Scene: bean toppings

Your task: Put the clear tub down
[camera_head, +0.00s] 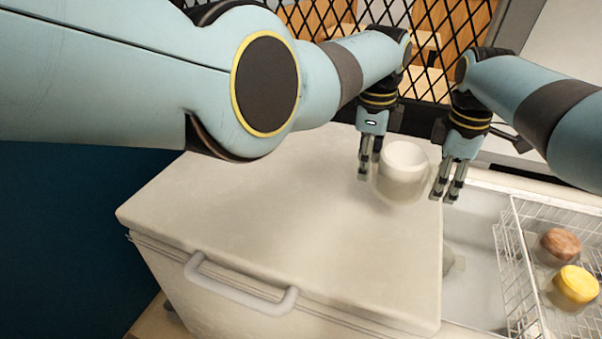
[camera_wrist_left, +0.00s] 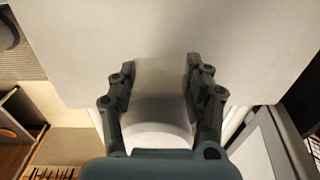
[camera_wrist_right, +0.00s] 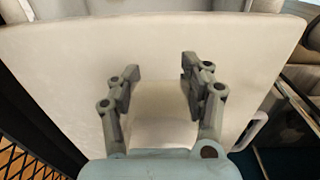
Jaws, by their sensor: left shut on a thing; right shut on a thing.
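The clear tub (camera_head: 400,186) is a see-through cup-like container with a white round top or contents. It is upright at the far right part of the pale chest lid (camera_head: 270,210). My left gripper (camera_head: 369,170) is shut on its left side and my right gripper (camera_head: 445,192) is shut on its right side. The tub also shows between the fingers in the left wrist view (camera_wrist_left: 160,92) and in the right wrist view (camera_wrist_right: 160,103). I cannot tell whether its base touches the lid.
A white wire basket (camera_head: 512,262) at the lower right holds a brown-topped tub (camera_head: 560,243) and a yellow-topped tub (camera_head: 576,285). A black mesh screen (camera_head: 440,25) stands behind. The lid's left and front are clear; a grey handle (camera_head: 240,293) is on the chest's front.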

